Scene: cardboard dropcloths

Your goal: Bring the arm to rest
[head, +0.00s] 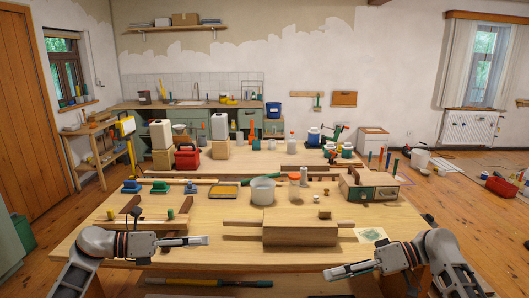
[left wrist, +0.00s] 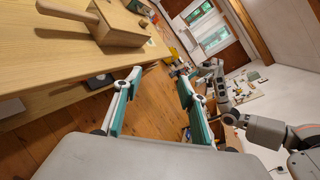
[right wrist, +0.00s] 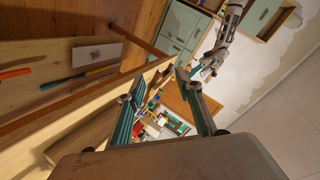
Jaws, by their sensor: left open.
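My left gripper (head: 203,241) is held level at the front edge of the wooden workbench (head: 230,224), left of a wooden block (head: 300,232). In the left wrist view its two teal-padded fingers (left wrist: 158,84) are apart with nothing between them. My right gripper (head: 332,273) is at the front edge, to the right of and nearer than the block. In the right wrist view its fingers (right wrist: 160,84) are also apart and empty. Both arms are bent, low at the two front corners of the head view.
A board with a green patch (head: 371,235) lies near my right arm.

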